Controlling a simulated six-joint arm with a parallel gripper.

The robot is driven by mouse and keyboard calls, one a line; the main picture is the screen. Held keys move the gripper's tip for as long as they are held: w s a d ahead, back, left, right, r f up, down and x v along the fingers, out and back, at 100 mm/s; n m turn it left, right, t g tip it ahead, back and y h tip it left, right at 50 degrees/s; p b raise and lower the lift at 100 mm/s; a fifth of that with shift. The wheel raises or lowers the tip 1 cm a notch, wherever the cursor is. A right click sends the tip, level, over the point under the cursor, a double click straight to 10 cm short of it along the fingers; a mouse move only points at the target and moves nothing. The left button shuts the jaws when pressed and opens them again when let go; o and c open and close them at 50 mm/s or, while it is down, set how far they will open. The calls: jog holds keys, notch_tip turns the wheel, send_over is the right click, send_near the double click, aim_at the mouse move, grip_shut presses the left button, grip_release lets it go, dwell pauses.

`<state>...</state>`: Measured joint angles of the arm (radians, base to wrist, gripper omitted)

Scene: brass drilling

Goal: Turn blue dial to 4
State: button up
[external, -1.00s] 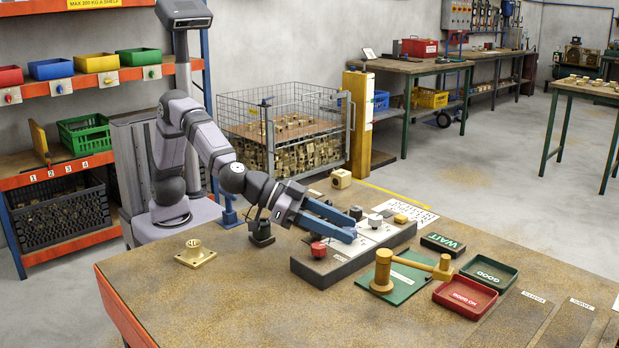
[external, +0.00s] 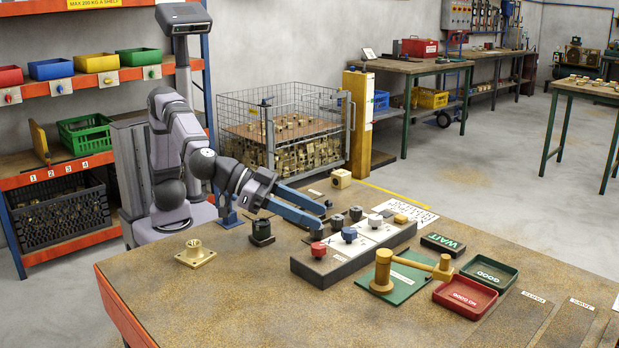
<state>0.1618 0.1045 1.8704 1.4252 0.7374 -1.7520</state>
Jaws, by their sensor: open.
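The blue dial (external: 349,235) sits on the dial panel (external: 340,262) on the bench, between a red dial (external: 318,250) at its left and a white dial (external: 375,221) at its right. The number its pointer faces is too small to read. My gripper (external: 322,222) has long blue fingers and is open. It is up and to the left of the blue dial, apart from it, with its tips near the red dial and the panel's back edge. Nothing shows between the fingers.
Black knobs (external: 355,213) stand behind the dials. A red tray (external: 465,297) and a green tray (external: 489,272) are to the right. The bench's front left is mostly clear, with a brass flanged part (external: 195,254).

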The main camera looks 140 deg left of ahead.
jog(key=shift+r, duration=0.1)
notch_tip(320, 180, up, 5)
jog(key=w+a+m+h+p, duration=0.2)
jog(key=p, duration=0.1)
jog(key=w+a+m+t+h+p, duration=0.1)
jog(key=w+a+m+h+p, duration=0.1)
jog(key=w+p, duration=0.1)
jog(key=w+a+m+h+p, duration=0.2)
jog(key=w+m+p, duration=0.1)
jog(key=p, duration=0.1)
jog(key=shift+w+a+t, duration=0.1)
jog(key=shift+a+t, duration=0.1)
jog(key=shift+t, duration=0.2)
jog(key=s+a+m+g+h+p, duration=0.1)
jog(key=s+a+m+h+p, duration=0.4)
jog(key=s+h+p, duration=0.45)
jog(key=m, duration=0.1)
send_near(348, 228)
jog(key=w, duration=0.1)
jog(key=shift+y, duration=0.35)
jog(key=shift+s+d+p+x, duration=0.1)
jog(key=shift+d+p+x, duration=0.1)
jog(key=shift+x, duration=1.75)
jog(key=shift+s+d+p+x, duration=0.1)
jog(key=shift+d+p+x, duration=0.05)
jog(key=shift+x, duration=1.85)
jog(key=shift+c, duration=0.4)
